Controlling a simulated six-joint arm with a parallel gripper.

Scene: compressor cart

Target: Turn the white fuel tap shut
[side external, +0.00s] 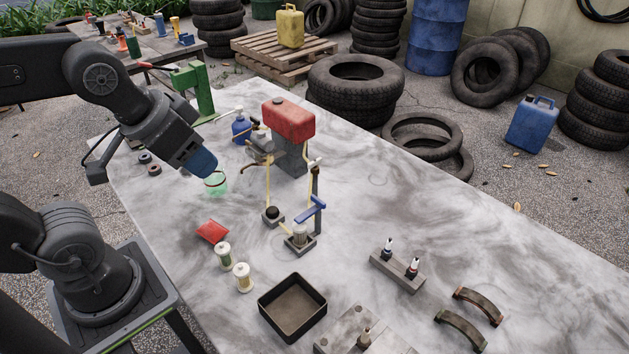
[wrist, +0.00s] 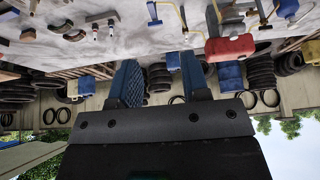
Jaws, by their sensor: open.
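The red fuel tank (side external: 289,118) stands on a dark block on the grey-white table. A yellow fuel line (side external: 306,153) runs down from it, with a small white piece (side external: 315,161) that looks like the tap at its lower end, by a dark upright post. Whether the tap is open or shut is too small to tell. My gripper (side external: 206,168), with blue fingers, is well left of the tap, above the table. The wrist view is upside down; there my gripper (wrist: 159,63) has its fingers apart with nothing between. The red tank (wrist: 230,47) shows at upper right; I cannot make out the tap.
A blue lever (side external: 311,209) on a pump-like stand is below the tap. A blue bottle (side external: 241,130), a red packet (side external: 212,231) and a black tray (side external: 293,308) are on the table.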

